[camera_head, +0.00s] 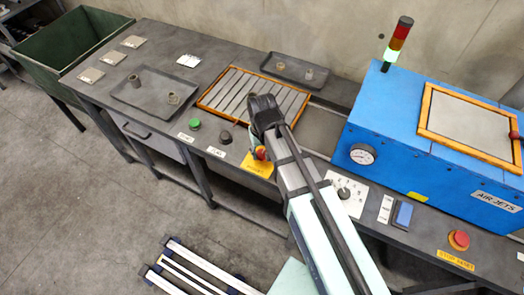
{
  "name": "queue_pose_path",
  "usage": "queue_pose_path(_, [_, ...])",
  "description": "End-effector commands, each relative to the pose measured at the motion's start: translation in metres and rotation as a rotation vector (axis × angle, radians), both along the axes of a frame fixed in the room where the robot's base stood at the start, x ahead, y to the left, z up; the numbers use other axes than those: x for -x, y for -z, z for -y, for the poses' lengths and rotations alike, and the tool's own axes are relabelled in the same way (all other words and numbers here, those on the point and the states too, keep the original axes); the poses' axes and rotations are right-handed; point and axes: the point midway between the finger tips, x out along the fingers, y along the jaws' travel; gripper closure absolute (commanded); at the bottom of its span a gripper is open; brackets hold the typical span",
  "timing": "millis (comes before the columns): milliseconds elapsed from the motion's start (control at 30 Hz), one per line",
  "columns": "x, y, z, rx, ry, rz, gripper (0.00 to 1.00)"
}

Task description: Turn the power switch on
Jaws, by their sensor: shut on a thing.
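A yellow plate (257,167) with small lettering sits on the front edge of the grey workbench. A small red-and-yellow switch (261,154) stands on it, and I take it to be the power switch. My gripper (258,146) comes in from the lower right and points down at this switch. It is shut on the switch, though the dark wrist and arm hide most of the fingers. The exact turn position of the switch is too small to read.
A green button (195,124) and a dark knob (225,137) sit to the left. A white dial plate (345,194), a blue rocker (403,215) and a red stop button (459,240) are to the right. A blue cabinet (400,117) with a gauge and a signal tower (397,42) stands behind.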

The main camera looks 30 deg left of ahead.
Motion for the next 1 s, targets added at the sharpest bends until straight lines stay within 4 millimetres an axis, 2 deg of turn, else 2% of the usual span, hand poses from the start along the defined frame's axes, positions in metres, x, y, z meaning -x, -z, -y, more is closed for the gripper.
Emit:
queue_pose_path(400, [0.002,0.002,0.002,0.005,0.01,-0.004,0.9])
queue_pose_path(433, [0.002,0.002,0.002,0.005,0.01,-0.004,0.52])
queue_pose_path(500, [0.001,0.002,0.001,0.004,0.009,-0.003,0.3])
queue_pose_path(867, [0.0,-0.001,0.001,0.002,0.008,-0.001,0.3])
queue_pose_path(1000, [0.0,-0.011,0.0,0.0,0.008,0.0,0.3])
